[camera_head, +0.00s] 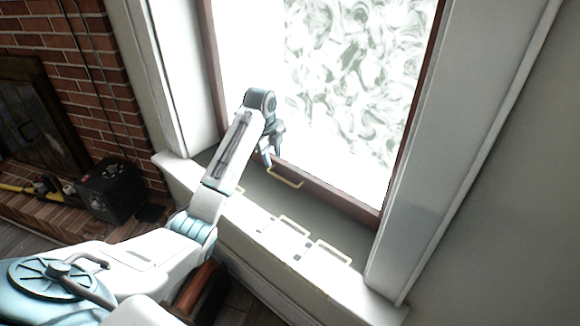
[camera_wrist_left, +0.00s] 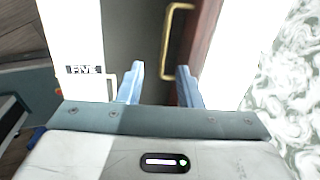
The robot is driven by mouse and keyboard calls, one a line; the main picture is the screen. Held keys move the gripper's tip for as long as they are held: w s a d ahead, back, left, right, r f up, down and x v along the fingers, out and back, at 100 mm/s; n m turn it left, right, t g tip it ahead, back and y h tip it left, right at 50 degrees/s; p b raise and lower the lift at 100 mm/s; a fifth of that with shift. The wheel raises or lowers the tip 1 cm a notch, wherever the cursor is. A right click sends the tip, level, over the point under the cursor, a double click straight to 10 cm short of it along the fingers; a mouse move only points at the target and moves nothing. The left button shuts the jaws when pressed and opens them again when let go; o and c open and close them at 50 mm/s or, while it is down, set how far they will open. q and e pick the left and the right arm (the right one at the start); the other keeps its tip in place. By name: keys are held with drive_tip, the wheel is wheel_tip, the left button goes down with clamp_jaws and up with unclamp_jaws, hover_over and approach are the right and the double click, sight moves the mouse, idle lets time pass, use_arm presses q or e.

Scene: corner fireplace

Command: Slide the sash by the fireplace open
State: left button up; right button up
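The window sash (camera_head: 330,192) by the fireplace has a dark red-brown frame around bright, patterned glass. A brass pull handle (camera_head: 285,177) sits on its bottom rail, and the handle also shows in the left wrist view (camera_wrist_left: 170,42). My left gripper (camera_head: 268,160) is close to this handle, just up and left of it in the head view. In the left wrist view its two blue fingers (camera_wrist_left: 160,84) are apart with nothing between them, and the handle lies beyond their tips. I see no contact with the handle. My right gripper is not in view.
A white sill (camera_head: 330,285) runs below the window, with pale handle-like loops (camera_head: 333,252) along it. The wrist view shows a "FIVE" label (camera_wrist_left: 84,70). The brick fireplace (camera_head: 90,90) and a black box (camera_head: 110,190) stand left. A white window jamb (camera_head: 440,150) bounds the right.

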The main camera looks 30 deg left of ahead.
sight(278, 179)
use_arm(q)
drive_tip(key=w+f, duration=0.1)
drive_tip(key=f, duration=0.5)
drive_tip(key=w+f, duration=0.1)
drive_tip(key=f, duration=0.2)
drive_tip(key=shift+w+f+p, duration=0.3)
drive_tip(key=shift+w+f, duration=0.05)
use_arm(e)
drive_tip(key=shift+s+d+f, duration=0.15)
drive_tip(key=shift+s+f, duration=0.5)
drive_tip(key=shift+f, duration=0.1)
use_arm(q)
clamp_jaws()
